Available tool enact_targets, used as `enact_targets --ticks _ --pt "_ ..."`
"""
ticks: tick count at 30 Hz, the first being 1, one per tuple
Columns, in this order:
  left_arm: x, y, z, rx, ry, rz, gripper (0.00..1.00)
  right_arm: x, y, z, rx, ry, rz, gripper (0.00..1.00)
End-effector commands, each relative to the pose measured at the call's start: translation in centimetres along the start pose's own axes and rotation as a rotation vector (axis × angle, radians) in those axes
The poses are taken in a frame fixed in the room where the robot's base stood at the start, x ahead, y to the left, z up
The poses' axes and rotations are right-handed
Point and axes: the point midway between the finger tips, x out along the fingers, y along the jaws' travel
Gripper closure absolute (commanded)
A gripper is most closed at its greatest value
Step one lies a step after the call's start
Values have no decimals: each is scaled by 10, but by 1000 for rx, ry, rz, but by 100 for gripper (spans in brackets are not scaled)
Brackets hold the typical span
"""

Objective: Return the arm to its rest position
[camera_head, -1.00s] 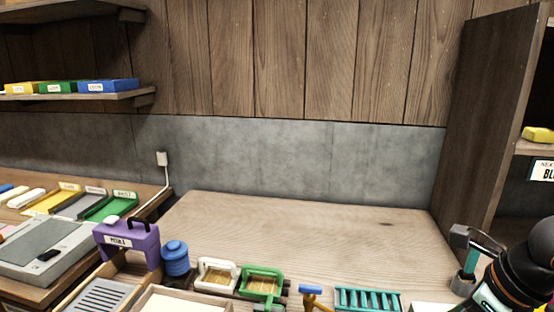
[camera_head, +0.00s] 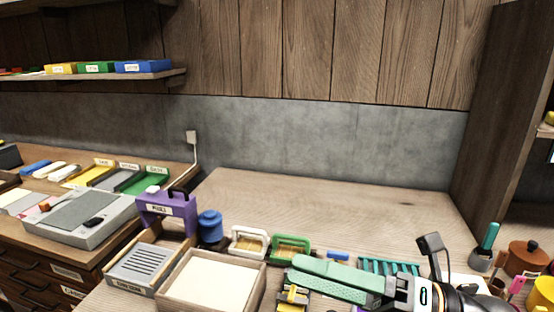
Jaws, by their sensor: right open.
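My right arm (camera_head: 455,295) comes in from the lower right. Its right gripper (camera_head: 297,270) points left over the front of the wooden table (camera_head: 330,205), its two long green fingers apart with nothing visible between them. The fingers partly cover a blue-topped tool (camera_head: 338,256), a teal rack (camera_head: 390,266) and a yellow item (camera_head: 292,296). I cannot tell whether they touch any of these. My left gripper is not in view.
A purple MOULD-like labelled holder (camera_head: 168,207), a blue jar (camera_head: 210,226), white (camera_head: 248,242) and green (camera_head: 291,247) framed moulds and a cream-filled wooden tray (camera_head: 211,283) stand left of the gripper. A brown pot (camera_head: 526,258) stands at right. The table's back is clear.

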Motion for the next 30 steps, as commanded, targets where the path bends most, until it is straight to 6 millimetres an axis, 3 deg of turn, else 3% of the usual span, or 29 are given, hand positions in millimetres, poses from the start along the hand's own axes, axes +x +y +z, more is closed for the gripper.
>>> enact_targets --ticks 2,5,9,12,14,16,18,21,25,30 --pt "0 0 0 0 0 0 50 -1 8 24 161 -190 110 36" --pt "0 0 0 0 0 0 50 -19 0 58 365 -445 196 36" --pt "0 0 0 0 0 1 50 -64 -47 91 669 -817 230 36" --pt "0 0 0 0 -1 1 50 -105 -98 91 894 -1083 192 36" --pt "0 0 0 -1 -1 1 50 -131 -133 78 1033 -1239 144 36" --pt "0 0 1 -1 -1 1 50 -160 -171 53 1189 -1410 67 36" --pt "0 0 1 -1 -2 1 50 -184 -203 19 1337 -1559 -26 36" --pt "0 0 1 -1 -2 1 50 -211 -234 -32 1508 -1722 -163 36" --pt "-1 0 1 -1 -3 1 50 -231 -253 -90 1675 -1860 -322 36" --pt "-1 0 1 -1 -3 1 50 -246 -261 -153 1841 -1973 -505 36"
